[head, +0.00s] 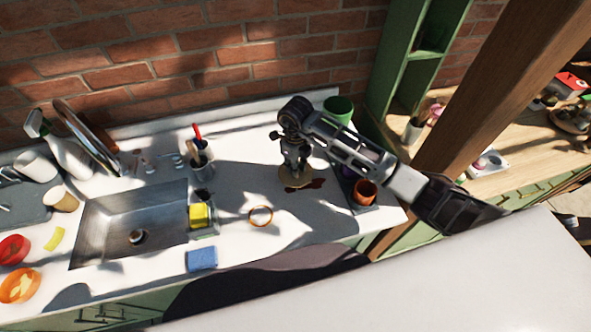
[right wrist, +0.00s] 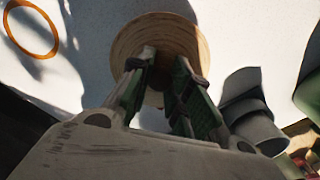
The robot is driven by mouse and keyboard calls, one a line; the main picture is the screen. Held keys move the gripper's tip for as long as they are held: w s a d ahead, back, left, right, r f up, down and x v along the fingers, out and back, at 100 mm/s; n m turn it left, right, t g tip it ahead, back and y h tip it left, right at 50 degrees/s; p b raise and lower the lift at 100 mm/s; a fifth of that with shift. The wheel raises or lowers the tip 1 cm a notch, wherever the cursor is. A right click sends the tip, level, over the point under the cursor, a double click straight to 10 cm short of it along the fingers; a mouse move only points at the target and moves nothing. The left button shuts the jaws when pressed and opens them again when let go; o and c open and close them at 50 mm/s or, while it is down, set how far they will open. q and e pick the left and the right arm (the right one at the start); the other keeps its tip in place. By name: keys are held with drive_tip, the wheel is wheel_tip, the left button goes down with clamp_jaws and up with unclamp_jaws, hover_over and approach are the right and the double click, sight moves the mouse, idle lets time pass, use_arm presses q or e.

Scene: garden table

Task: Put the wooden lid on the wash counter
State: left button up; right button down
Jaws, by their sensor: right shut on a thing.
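The round wooden lid (head: 297,184) is at the right part of the white wash counter (head: 232,244), right of the sink. My right gripper (head: 292,166) comes down on it from above and is shut on it. In the right wrist view the lid (right wrist: 157,28) lies flat under the fingertips (right wrist: 166,68); the part between the fingers is hidden. The lid is at or just above the counter top; I cannot tell if it touches. My left gripper is not in view.
A sink (head: 130,220) is on the left. An orange ring (head: 261,216), a yellow sponge (head: 198,215) and a blue sponge (head: 201,258) lie left of the lid. A green pot (head: 339,108) and an orange cup (head: 365,192) stand to the right. The counter between ring and lid is clear.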

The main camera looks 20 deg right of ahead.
drive_tip(key=shift+f, duration=1.1)
drive_tip(key=shift+f, duration=0.15)
drive_tip(key=c, duration=1.3)
unclamp_jaws()
